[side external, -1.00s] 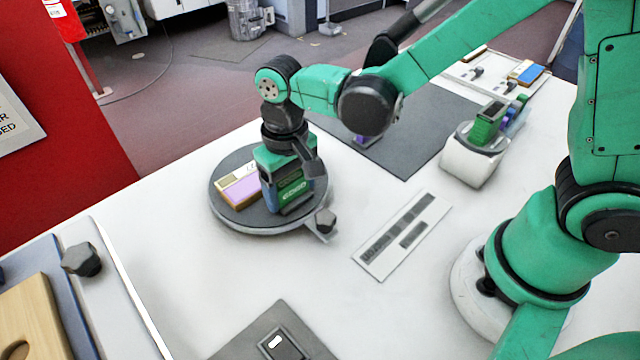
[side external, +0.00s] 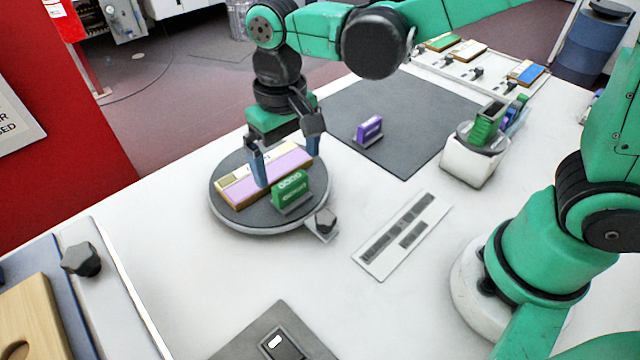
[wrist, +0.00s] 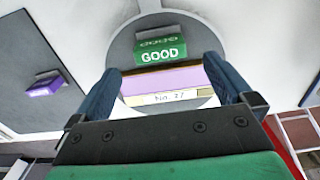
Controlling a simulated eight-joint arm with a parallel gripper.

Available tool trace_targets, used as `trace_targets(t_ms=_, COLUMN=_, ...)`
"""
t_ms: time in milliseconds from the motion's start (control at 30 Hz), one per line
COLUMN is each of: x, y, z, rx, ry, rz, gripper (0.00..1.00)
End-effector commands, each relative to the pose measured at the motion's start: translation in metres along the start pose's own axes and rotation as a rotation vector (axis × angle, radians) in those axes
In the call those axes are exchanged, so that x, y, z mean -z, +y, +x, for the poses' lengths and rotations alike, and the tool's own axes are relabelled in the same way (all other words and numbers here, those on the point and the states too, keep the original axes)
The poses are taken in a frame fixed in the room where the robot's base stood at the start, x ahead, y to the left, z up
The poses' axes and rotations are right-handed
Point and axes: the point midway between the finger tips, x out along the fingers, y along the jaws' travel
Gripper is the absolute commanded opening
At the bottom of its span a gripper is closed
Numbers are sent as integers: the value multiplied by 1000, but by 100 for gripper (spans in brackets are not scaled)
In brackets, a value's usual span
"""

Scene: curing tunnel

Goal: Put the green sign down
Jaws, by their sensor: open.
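The green sign (side external: 291,193) stands upright on the round grey turntable (side external: 246,226), near its front right edge. In the wrist view the green sign (wrist: 161,49) reads "GOOD". My gripper (side external: 288,168) is open and empty above the turntable, its two blue fingers spread over a block with a pink-purple top (side external: 285,166), behind the sign. In the wrist view the fingers (wrist: 168,82) are apart, with the sign beyond them and touching neither.
A purple sign (side external: 369,129) stands on the dark mat (side external: 415,120) behind. A white holder (side external: 467,163) with green and other coloured signs stands at right.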

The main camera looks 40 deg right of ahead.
Motion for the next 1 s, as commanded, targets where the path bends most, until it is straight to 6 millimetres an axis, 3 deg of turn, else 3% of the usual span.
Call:
trace_targets(t_ms=200, x=0, y=0, z=-39, rx=0, ry=0, rz=0, gripper=100)
trace_targets(t_ms=533, x=-2, y=7, z=-63, rx=10, ry=26, rz=1, gripper=100)
trace_targets(t_ms=767, x=-16, y=59, z=-61, rx=58, ry=270, rz=4, gripper=100)
trace_targets(t_ms=1000, x=-35, y=104, z=-46, rx=28, ry=539, rz=-7, gripper=100)
